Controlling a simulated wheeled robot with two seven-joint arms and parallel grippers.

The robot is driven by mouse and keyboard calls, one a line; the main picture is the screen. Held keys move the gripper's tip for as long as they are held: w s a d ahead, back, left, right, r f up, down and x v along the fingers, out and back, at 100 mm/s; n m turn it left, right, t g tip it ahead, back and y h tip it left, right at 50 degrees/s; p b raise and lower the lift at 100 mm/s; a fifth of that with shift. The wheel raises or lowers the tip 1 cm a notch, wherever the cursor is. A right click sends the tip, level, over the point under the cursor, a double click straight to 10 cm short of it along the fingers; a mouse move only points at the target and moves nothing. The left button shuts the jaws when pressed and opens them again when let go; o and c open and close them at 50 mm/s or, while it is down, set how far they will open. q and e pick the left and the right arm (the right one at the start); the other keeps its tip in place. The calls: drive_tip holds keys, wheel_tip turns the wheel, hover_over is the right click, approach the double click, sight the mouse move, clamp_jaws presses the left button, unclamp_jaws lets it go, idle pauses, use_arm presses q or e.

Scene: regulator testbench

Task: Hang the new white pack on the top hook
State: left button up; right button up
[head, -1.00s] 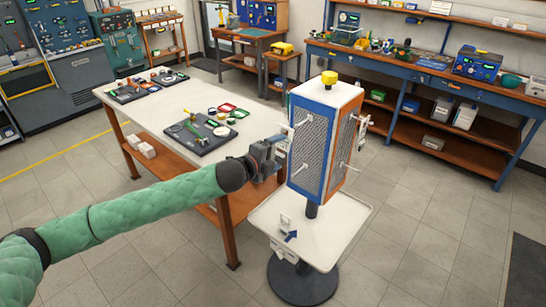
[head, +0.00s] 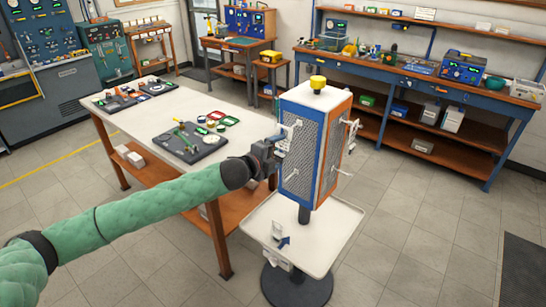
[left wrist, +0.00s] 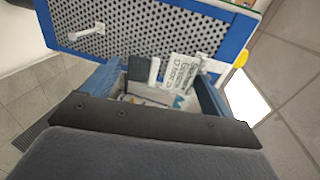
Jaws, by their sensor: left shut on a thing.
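The stand has a blue-framed mesh panel (head: 303,155) on its left face, with white hooks on it. A lower hook (head: 291,178) is bare; it also shows in the left wrist view (left wrist: 88,33). My left gripper (head: 277,147) is at the upper left edge of this panel. In the left wrist view its blue fingers (left wrist: 155,88) are closed in on a white pack with printed text (left wrist: 182,76), close to the panel. A white peg (left wrist: 153,72) shows beside the pack; I cannot tell whether the pack is on it. My right gripper is not in view.
The stand has a yellow top knob (head: 318,83) and a white tray (head: 325,240) bearing a small white item (head: 277,230) and a blue arrow. More packs (head: 351,135) hang on its right face. A white-topped table (head: 130,125) stands at left.

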use_arm(q)
drive_tip(key=shift+x, duration=0.85)
drive_tip(key=shift+w+d+r, duration=0.1)
drive_tip(key=shift+w+d, duration=0.15)
drive_tip(key=shift+w, duration=0.1)
drive_tip(key=shift+w+d, duration=0.1)
drive_tip(key=shift+w, duration=0.05)
drive_tip(key=shift+f, duration=0.25)
drive_tip(key=shift+w+d, duration=0.1)
drive_tip(key=o, duration=0.8)
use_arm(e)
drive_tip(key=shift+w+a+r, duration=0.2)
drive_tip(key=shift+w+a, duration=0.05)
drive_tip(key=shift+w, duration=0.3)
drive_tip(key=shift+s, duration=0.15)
